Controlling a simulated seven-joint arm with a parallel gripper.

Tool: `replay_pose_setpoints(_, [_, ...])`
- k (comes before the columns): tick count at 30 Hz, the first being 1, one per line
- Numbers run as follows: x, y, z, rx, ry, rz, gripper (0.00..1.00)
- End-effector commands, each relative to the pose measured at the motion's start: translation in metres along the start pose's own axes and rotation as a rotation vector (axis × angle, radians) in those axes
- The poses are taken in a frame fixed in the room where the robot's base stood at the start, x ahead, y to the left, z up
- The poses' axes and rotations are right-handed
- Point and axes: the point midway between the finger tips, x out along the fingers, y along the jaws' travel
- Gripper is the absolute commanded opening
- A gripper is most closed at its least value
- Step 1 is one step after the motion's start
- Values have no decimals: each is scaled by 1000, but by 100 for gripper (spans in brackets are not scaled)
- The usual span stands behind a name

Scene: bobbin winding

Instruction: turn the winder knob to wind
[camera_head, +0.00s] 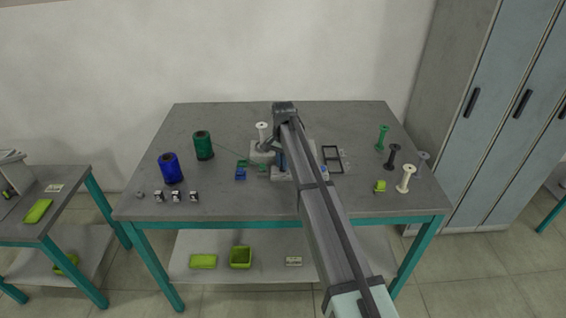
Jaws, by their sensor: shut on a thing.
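The winder (258,156) is a light grey device near the middle of the table, with a white bobbin (263,131) standing upright on it. My arm reaches over the winder from the front right and bends down at its far end. My gripper (272,147) is low at the winder, just right of the bobbin, and is shut on the winder knob. The knob itself is hidden by the gripper and arm. A green thread runs from the green spool (203,145) towards the winder.
A blue spool (170,168) and several small clips (176,197) are on the left. Green (383,137), black (392,156) and white (405,179) bobbins stand on the right, near a dark frame (332,158).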

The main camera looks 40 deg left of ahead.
Motion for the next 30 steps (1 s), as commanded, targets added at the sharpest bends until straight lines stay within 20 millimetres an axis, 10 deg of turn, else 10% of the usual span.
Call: replay_pose_setpoints(30, [0, 0, 0, 273, -1, 0, 0])
